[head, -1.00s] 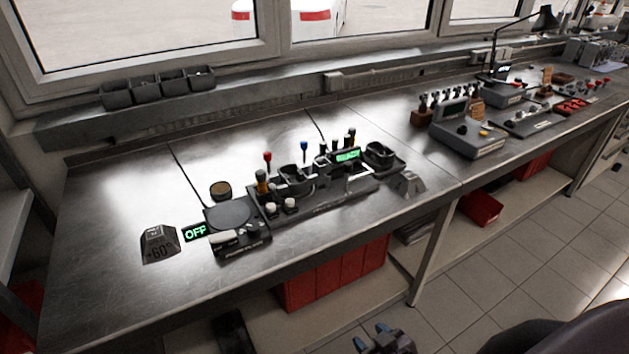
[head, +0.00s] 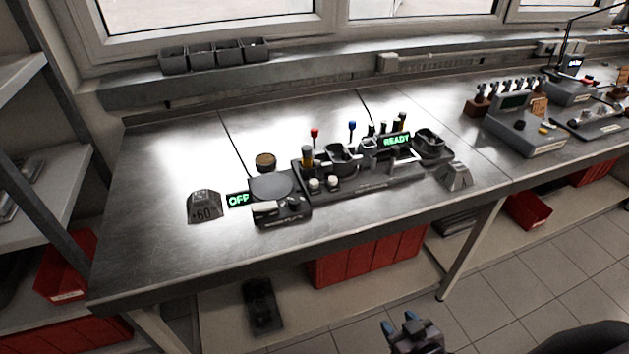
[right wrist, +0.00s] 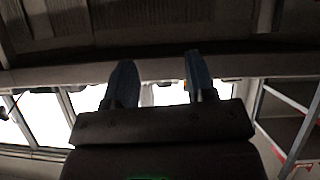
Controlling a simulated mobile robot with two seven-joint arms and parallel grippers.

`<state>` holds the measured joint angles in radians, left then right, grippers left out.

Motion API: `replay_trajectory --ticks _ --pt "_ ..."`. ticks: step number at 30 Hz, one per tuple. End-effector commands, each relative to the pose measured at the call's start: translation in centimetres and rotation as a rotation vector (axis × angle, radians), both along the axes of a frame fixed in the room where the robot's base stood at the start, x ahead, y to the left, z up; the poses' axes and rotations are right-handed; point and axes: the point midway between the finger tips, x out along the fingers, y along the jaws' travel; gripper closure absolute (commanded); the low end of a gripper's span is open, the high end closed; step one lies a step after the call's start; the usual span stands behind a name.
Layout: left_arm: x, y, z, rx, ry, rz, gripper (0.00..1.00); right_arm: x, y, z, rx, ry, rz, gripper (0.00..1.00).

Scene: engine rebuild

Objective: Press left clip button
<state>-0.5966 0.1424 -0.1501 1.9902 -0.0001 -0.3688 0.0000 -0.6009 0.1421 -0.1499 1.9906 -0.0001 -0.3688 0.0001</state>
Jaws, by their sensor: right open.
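No part is labelled as the left clip button, and I cannot tell which small control it is. On the workbench in the head view, a dark base plate (head: 372,187) carries a red-topped post (head: 314,133), a blue-topped post (head: 351,126), cups and small knobs. A green READY display (head: 396,141) stands at its back right. To its left is a round plate unit (head: 271,187) with a green OFF display (head: 237,199). My right gripper (head: 400,325) is below the bench's front edge, well away from it. In the right wrist view its two fingers (right wrist: 160,80) are apart and empty. My left gripper is not in view.
A grey +60 block (head: 204,207) and a brown round piece (head: 266,161) lie near the round plate. A metal block (head: 454,176) sits at the right. Shelves (head: 40,130) stand at the left. The bench's left part is clear.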

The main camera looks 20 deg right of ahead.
Motion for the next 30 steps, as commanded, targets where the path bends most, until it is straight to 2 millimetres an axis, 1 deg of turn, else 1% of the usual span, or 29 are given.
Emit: replay_trajectory --ticks 5,6,11,15,16,30 --pt "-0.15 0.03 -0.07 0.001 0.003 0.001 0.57 0.01 0.00 0.02 0.000 0.000 0.000 0.49" --pt "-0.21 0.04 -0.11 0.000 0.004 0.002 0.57 0.01 0.00 0.01 0.000 0.000 0.000 0.51" --pt "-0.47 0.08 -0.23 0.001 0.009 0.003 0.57 0.01 0.00 0.02 0.000 0.000 0.000 0.75" --pt "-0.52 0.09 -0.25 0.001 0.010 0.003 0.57 0.01 0.00 0.02 0.000 0.000 0.000 0.97" --pt "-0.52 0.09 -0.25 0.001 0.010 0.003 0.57 0.01 0.00 0.02 0.000 0.000 0.000 1.00" --pt "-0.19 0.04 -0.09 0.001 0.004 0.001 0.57 0.01 0.00 0.01 0.000 0.000 0.000 1.00"
